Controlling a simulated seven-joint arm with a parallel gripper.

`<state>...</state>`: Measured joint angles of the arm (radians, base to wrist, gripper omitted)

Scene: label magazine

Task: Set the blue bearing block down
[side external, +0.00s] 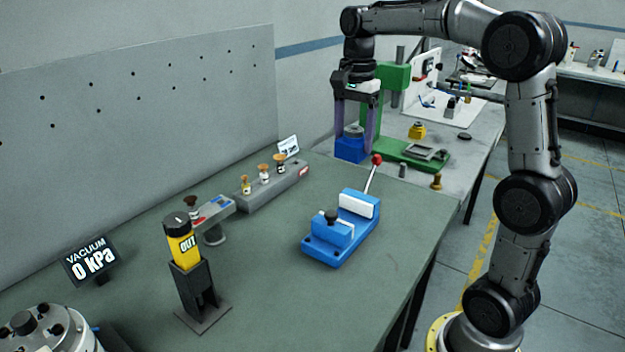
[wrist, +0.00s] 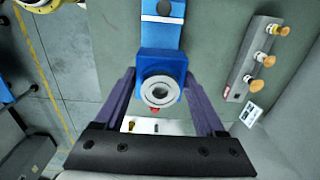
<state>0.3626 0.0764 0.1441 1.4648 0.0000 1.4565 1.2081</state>
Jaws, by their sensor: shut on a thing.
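The blue bearing block (side external: 351,148) has a grey ring-shaped bearing on top. In the side external view it is between the purple fingers of my gripper (side external: 354,138), at the far end of the green table. In the wrist view the block (wrist: 161,66) sits between the fingertips of my gripper (wrist: 160,80), with its round bore facing the camera. My gripper is shut on it. The block looks upright. I cannot tell whether its underside touches the surface below.
A blue vise (side external: 335,240) with a red-knobbed lever stands nearer on the table (side external: 270,290). A grey rack (side external: 272,187) with several brown-topped items is to the left. A green press (side external: 392,82) stands behind my gripper. A yellow block (side external: 416,131) is on the far bench.

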